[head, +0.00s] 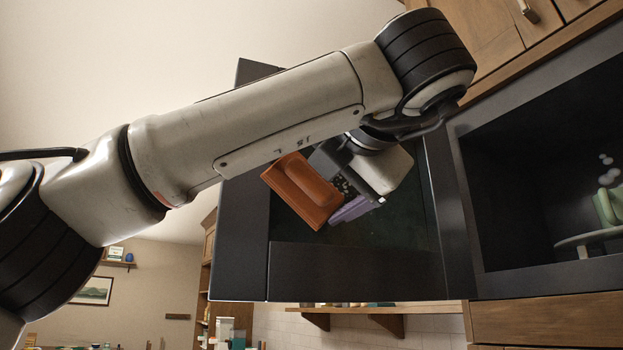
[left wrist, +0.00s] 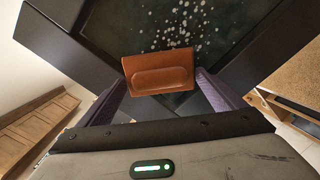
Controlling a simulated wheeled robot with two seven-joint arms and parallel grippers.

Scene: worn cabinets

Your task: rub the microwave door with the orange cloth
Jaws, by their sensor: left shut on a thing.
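The microwave door (head: 340,275) stands swung open, a dark framed panel with a dark glass. In the left wrist view the door glass (left wrist: 215,28) carries a patch of pale spots. The orange cloth (head: 302,190) looks like a folded brown-orange block; it also shows in the left wrist view (left wrist: 160,75). My left gripper (head: 343,208), with purple fingers, is shut on the cloth and holds it in front of the glass. I cannot tell whether the cloth touches the glass. My left forearm hides the door's upper part. My right gripper is not in view.
The open microwave cavity (head: 520,165) is at the right, with a pale green object (head: 608,208) inside. Wooden cabinets (head: 490,45) are above and a wooden drawer front (head: 550,320) below. A wooden shelf (head: 385,309) is behind, under the door.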

